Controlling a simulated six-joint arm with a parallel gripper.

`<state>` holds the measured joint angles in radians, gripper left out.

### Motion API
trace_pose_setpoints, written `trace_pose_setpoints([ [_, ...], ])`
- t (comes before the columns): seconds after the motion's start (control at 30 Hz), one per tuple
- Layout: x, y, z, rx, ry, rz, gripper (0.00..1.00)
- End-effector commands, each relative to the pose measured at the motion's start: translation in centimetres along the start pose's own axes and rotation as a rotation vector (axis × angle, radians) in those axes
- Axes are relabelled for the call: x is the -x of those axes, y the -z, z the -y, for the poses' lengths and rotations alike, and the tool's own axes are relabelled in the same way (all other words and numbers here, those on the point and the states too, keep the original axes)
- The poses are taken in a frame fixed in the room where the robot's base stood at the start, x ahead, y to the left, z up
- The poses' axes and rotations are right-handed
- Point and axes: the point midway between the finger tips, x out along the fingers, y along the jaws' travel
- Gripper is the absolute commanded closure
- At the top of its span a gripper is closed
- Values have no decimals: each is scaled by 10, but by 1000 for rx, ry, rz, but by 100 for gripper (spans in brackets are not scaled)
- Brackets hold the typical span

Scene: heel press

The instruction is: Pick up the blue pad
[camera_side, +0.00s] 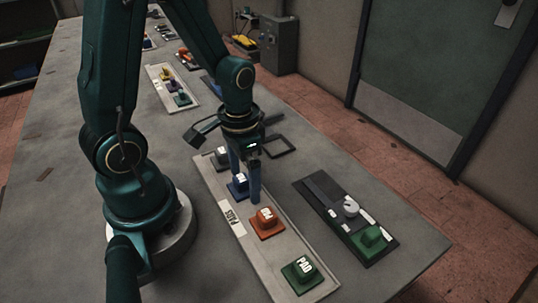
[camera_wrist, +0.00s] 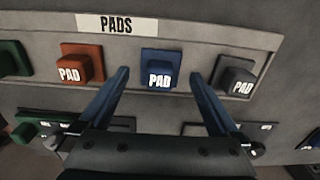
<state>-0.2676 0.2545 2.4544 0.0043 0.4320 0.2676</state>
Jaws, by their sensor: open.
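The blue pad (camera_side: 238,185) sits in the pads tray (camera_side: 232,216), between the orange pad and the grey pad. In the wrist view the blue pad (camera_wrist: 159,72) has a square base and a raised block lettered PAD. My gripper (camera_side: 246,192) is open and low over the tray at the blue pad. In the wrist view the two blue fingers of my gripper (camera_wrist: 160,75) stand apart, one to each side of the pad, with a gap on both sides. Part of the blue pad is hidden by a finger in the side view.
In the tray are also an orange pad (camera_side: 265,221), a green pad (camera_side: 302,272) and a grey pad (camera_side: 221,154). A dark fixture (camera_side: 343,213) with a green pad on it lies to the right of the tray. More trays lie farther back on the table.

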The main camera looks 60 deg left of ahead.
Motion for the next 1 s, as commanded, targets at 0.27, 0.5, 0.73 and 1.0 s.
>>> trace_pose_setpoints([
  [0.27,0,0,0,0,0,0,60],
  [0.5,0,0,0,0,0,0,94],
  [0.73,4,0,0,0,0,-1,94],
  [1.0,26,2,0,0,1,-7,94],
])
